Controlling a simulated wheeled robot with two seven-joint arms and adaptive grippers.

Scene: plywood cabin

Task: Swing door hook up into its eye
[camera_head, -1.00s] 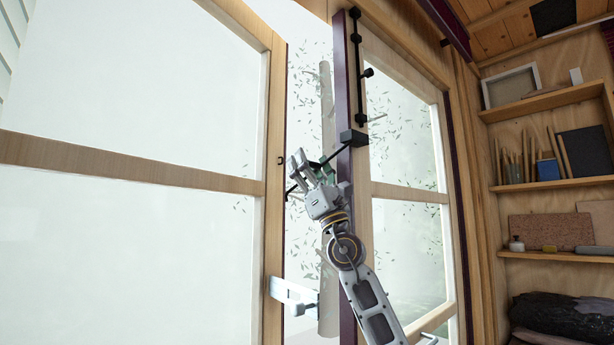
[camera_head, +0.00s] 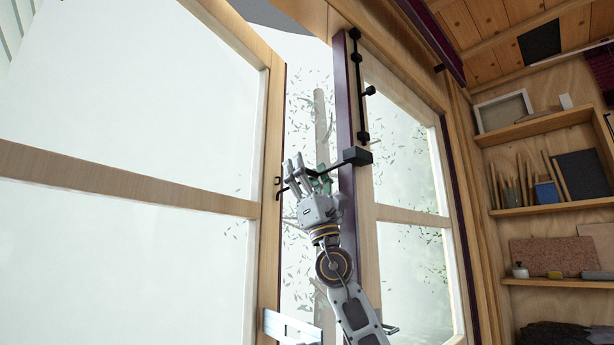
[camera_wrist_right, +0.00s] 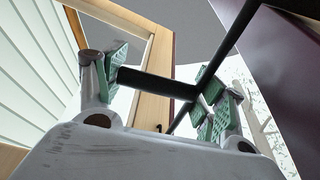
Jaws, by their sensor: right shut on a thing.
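The door hook is a thin black rod (camera_head: 335,167) pivoting at a black block on the right door's edge. It slants down left across the gap between the doors. Its tip shows just below the small black eye (camera_head: 278,181) on the left door's stile; I cannot tell whether they touch. My right gripper (camera_head: 308,172) is shut on the hook, partly hiding it. In the right wrist view, a thick black cross-bar (camera_wrist_right: 155,84) of the hook spans between the green finger pads (camera_wrist_right: 163,88), and the rod runs past it. My left gripper is not in view.
The left glazed door (camera_head: 130,180) fills the left side. The right glazed door (camera_head: 410,213) has a vertical black bolt (camera_head: 359,85). A pale metal plate (camera_head: 290,327) sits low on the left door. Shelves (camera_head: 550,205) with boxes and sticks stand at right.

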